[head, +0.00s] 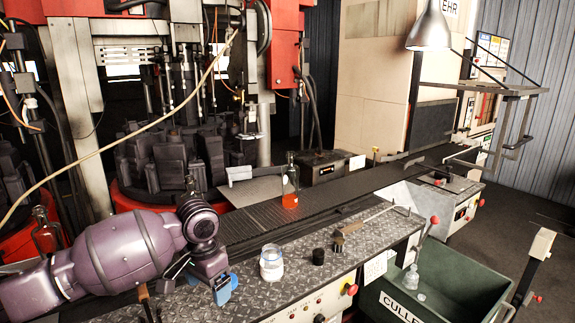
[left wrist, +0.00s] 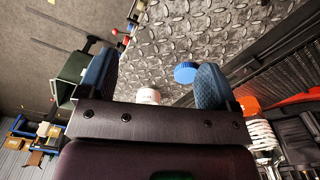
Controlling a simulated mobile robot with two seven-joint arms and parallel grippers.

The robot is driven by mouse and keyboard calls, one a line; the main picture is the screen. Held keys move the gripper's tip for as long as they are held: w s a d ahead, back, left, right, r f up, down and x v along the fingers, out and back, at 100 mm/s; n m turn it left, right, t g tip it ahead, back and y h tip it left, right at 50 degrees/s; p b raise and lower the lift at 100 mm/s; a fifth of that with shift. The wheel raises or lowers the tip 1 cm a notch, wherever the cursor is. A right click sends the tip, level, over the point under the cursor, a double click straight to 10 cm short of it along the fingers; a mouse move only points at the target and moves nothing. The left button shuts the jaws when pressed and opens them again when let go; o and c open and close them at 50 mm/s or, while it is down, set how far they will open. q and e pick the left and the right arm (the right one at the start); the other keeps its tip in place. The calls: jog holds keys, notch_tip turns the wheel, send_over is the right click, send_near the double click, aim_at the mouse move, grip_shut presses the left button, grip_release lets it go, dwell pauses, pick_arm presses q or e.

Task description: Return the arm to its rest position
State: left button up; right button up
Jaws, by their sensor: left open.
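My left arm, purple, comes in from the left in the head view and reaches over the near end of the metal bench (head: 345,255). Its gripper (head: 225,287) hangs low over the patterned plate, left of a clear jar with white contents (head: 271,263). In the left wrist view the two blue finger pads of the gripper (left wrist: 154,78) stand wide apart, with nothing held between them. A blue round lid (left wrist: 186,72) shows close to one pad; I cannot tell whether they touch. My right gripper is in neither view.
A bottle with glowing orange glass (head: 290,190) stands on the dark conveyor (head: 350,188) behind the bench. A green cullet bin (head: 450,275) stands at right. The moulding machine fills the back left.

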pick_arm(q)
jog(key=s+d+f+t+h, duration=0.2)
jog(key=s+d+f+h, duration=0.15)
jog(key=s+f, duration=1.05)
jog(key=s+a+r+n+t+y, duration=0.15)
jog(key=s+a+n, duration=0.25)
jog(key=s+a, duration=0.45)
jog(key=s+a+n+y, duration=0.3)
jog(key=s+a, duration=0.3)
jog(key=s, duration=0.6)
jog(key=w+f+m+t, duration=0.1)
jog(key=w+f+t, duration=0.7)
jog(key=f, duration=0.2)
jog(key=shift+d+f+h, duration=0.15)
jog(key=shift+f+h, duration=0.15)
jog(key=shift+h, duration=0.1)
